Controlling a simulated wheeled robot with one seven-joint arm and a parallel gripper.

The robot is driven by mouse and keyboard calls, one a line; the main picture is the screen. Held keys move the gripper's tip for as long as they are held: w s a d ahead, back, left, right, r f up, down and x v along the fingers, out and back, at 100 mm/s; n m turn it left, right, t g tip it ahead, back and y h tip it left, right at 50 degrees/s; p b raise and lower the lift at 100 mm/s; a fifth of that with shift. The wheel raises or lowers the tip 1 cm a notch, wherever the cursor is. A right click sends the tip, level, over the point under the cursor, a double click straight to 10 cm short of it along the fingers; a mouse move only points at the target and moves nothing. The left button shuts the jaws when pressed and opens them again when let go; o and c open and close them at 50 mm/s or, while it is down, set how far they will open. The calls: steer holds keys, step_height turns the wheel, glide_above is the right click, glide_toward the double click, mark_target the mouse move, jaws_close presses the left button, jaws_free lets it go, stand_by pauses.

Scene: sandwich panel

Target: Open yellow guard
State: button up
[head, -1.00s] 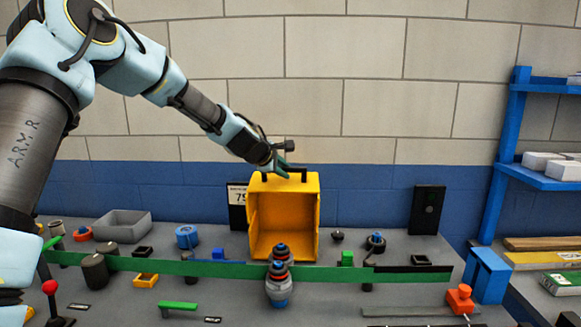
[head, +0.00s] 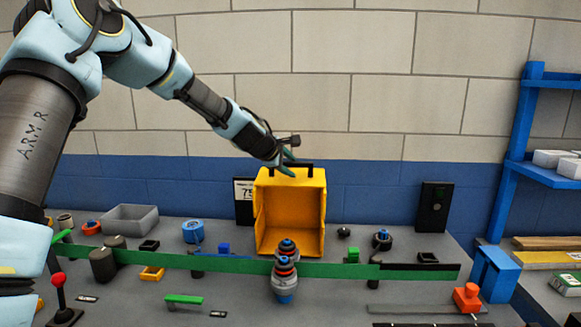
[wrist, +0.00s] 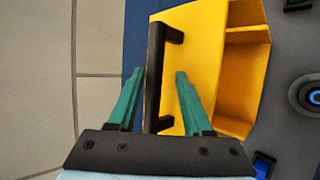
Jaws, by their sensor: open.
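The yellow guard (head: 262,215) stands tilted up at the back of the grey panel, its hollow inside facing the head camera. A black handle (head: 306,169) is on its top edge, and it also shows in the wrist view (wrist: 155,75). My gripper (head: 290,164) is at the guard's top edge, by the handle. In the wrist view my gripper (wrist: 158,74) is open, with one teal finger on each side of the handle bar. Both fingers look apart from the bar.
A striped stack of knobs (head: 285,270) stands in front of the guard, by a long green strip (head: 225,265). A grey bin (head: 130,218) is at left, a black wall box (head: 434,207) at right. Blue shelving (head: 515,150) stands far right. The wall is close behind the guard.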

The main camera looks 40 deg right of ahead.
steer(key=b+v, duration=0.4)
steer(key=v, duration=0.6)
steer(key=shift+a+r, duration=0.15)
steer(key=shift+r, duration=0.1)
steer(key=a+f+m+y, duration=0.3)
steer(key=a+f, duration=0.3)
steer(key=a, duration=0.6)
steer(key=a+f+m+y, duration=0.25)
steer(key=a+f, duration=0.45)
steer(key=a, duration=0.5)
steer(key=s+a+f+m+g+y, duration=0.1)
steer(key=s+a+f+m+y, duration=0.1)
steer(key=s+a, duration=0.4)
steer(key=s+a+f+m+g+y, duration=0.1)
steer(key=s+a+f, duration=0.3)
steer(key=a, duration=1.3)
steer(key=shift+s+m+g+y, duration=0.4)
steer(key=shift+s+y, duration=0.45)
steer(key=shift+s, duration=0.25)
steer(key=shift+f, duration=0.1)
